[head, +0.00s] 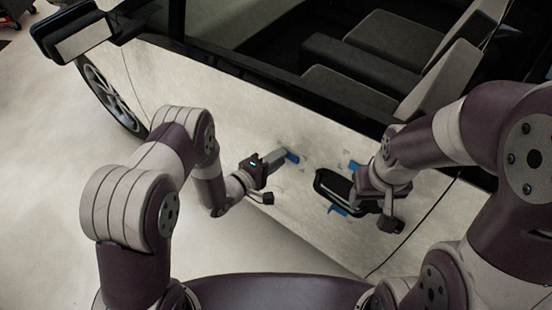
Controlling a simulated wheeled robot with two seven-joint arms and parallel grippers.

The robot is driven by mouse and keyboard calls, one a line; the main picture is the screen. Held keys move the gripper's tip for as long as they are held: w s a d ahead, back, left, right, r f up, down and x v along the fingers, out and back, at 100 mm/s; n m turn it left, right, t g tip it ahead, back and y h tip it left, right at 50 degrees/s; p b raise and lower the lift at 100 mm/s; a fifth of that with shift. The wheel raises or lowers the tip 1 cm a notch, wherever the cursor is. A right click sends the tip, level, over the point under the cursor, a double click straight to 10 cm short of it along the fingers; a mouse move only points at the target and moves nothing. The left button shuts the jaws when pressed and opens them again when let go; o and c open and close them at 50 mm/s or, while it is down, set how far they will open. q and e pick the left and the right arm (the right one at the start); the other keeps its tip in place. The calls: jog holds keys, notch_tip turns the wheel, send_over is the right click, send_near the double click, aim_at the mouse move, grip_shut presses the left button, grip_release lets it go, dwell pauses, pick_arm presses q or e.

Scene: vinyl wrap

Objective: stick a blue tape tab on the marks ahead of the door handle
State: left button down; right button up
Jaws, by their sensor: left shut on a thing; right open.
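The car door (230,110) is a pale panel with a black door handle (322,187) on it. My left gripper (280,159) is shut on a blue tape tab (292,156), at the door surface left of the handle. I cannot tell whether the tab touches the door. Faint small marks (303,169) show on the panel beside the tab. My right gripper (360,187) is open at the right end of the handle. Its fingers are partly hidden, and I cannot tell whether they touch the handle.
Other blue tape pieces show above the handle (355,165) and below it (338,211). The door window is open to the seats (350,85). A side mirror (75,35) juts out at upper left. The pale floor (50,150) is clear at left.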

dwell(0.3)
pick_arm(q)
jog(key=c, duration=0.9)
grip_release()
jog(key=v, duration=1.2)
jog(key=shift+s+a+r+b, duration=0.15)
jog(key=shift+a+b, duration=0.1)
jog(key=shift+b, duration=0.15)
